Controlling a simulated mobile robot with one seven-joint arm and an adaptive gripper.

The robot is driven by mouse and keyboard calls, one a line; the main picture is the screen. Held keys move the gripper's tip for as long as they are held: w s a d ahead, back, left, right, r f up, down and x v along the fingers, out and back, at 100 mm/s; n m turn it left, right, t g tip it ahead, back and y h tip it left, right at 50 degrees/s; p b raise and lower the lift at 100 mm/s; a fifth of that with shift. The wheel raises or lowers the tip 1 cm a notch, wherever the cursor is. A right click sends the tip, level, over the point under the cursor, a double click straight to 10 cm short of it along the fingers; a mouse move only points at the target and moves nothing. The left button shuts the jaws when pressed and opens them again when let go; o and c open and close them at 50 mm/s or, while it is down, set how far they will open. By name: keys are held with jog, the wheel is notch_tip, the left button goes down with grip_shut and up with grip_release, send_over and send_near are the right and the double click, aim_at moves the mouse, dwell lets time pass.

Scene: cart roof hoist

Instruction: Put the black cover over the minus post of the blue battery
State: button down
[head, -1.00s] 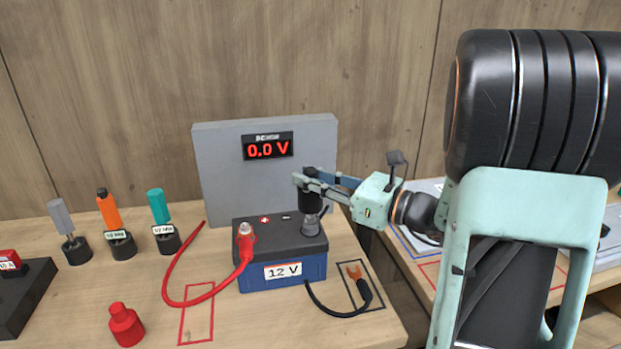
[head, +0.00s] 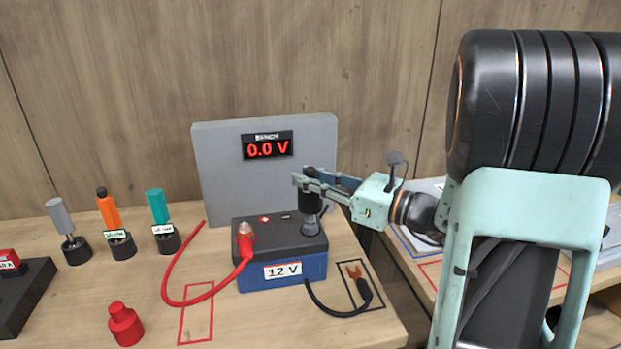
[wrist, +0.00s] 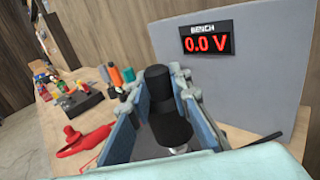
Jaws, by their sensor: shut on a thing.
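My gripper (head: 311,182) is shut on the black cover (head: 310,202) and holds it upright above the minus post (head: 311,228) at the back right of the blue battery (head: 290,275). The post's grey base shows under the cover; whether the cover's lower rim touches or surrounds the post is unclear. In the wrist view the black cover (wrist: 160,95) stands between the two fingers, and part of the post below it (wrist: 181,149) is pale and mostly hidden.
A red lead (head: 243,255) sits at the plus post. The black lead's end (head: 363,289) lies in a black outline at right. A red cover (head: 125,325) stands front left. A grey panel reading 0.0 V (head: 215,165) rises behind the battery. Several screwdrivers stand at left.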

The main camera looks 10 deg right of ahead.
aim_at(322, 207)
jog(key=shift+f+b, duration=2.25)
jog(key=shift+f, duration=0.7)
jog(key=c, duration=1.7)
grip_release()
jog(key=v, duration=1.2)
